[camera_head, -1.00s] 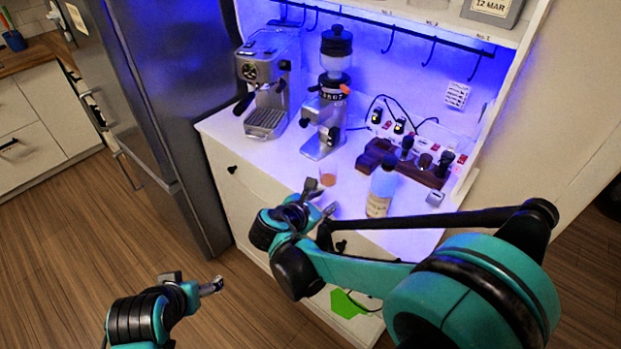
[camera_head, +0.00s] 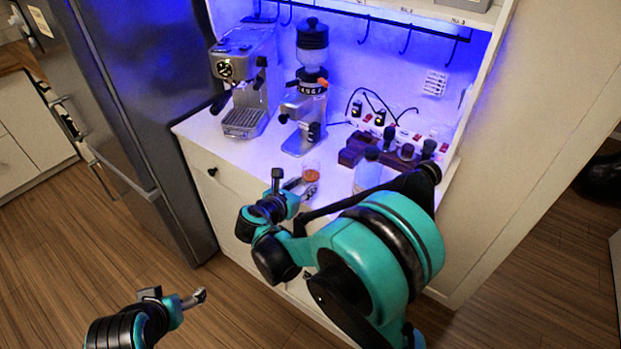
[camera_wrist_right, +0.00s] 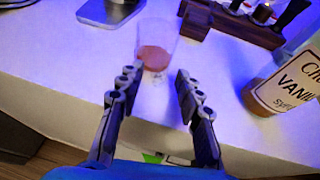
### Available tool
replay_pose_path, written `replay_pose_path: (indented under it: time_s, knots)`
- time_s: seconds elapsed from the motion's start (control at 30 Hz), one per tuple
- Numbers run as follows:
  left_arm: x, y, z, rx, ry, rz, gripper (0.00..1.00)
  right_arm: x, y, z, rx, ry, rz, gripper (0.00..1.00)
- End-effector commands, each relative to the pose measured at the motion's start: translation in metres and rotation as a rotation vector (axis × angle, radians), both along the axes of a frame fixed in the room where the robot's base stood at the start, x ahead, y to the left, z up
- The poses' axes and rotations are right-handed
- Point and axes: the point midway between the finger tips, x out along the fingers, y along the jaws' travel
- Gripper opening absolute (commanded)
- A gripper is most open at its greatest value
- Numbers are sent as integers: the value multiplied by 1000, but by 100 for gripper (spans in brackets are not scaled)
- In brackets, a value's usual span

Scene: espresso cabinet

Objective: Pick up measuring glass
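The measuring glass (camera_head: 311,173) is a small clear glass with reddish-brown liquid, upright on the white counter in front of the grinder. It also shows in the right wrist view (camera_wrist_right: 155,50), just beyond the fingertips. My right gripper (camera_head: 293,183) is at the counter's front edge, open and empty. In the right wrist view its two fingers (camera_wrist_right: 155,85) stand apart, with the glass ahead of the gap between them. My left gripper (camera_head: 180,298) is low at the left, away from the counter over the floor; its finger opening is not clear.
A syrup bottle (camera_wrist_right: 290,85) stands right of the glass. The grinder (camera_head: 304,105) and espresso machine (camera_head: 244,80) stand behind and left. A dark wooden tamper stand (camera_head: 355,150) is behind the glass. A fridge (camera_head: 120,100) borders the counter's left.

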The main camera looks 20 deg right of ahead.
Motion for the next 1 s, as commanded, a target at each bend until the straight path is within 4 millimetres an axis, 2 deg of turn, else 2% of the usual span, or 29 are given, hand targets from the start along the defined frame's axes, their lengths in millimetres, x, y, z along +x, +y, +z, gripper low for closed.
replay_pose_path:
  time_s: [0.13, 0.2, 0.27, 0.67, 0.77, 1.0]
  knots:
    - [0, 0, 1, 0, 0, 0, 80, 0, 0, 1, 0, 0, 1, 33]
    - [0, 0, 1, 0, 0, 0, 80, 0, 0, 1, 0, 0, 0, 14]
    - [0, 0, 1, 0, 0, 0, 80, 0, 0, 1, 0, 0, 0, 0]
    - [0, 0, 3, 0, 0, 0, 80, -1, 0, 5, 0, 0, 0, 0]
    - [0, 0, 9, 0, 0, 0, 80, -1, 0, 17, 0, 0, 0, 0]
    - [0, 0, 31, 0, 0, 0, 80, -1, 0, 66, 0, 0, 0, 0]
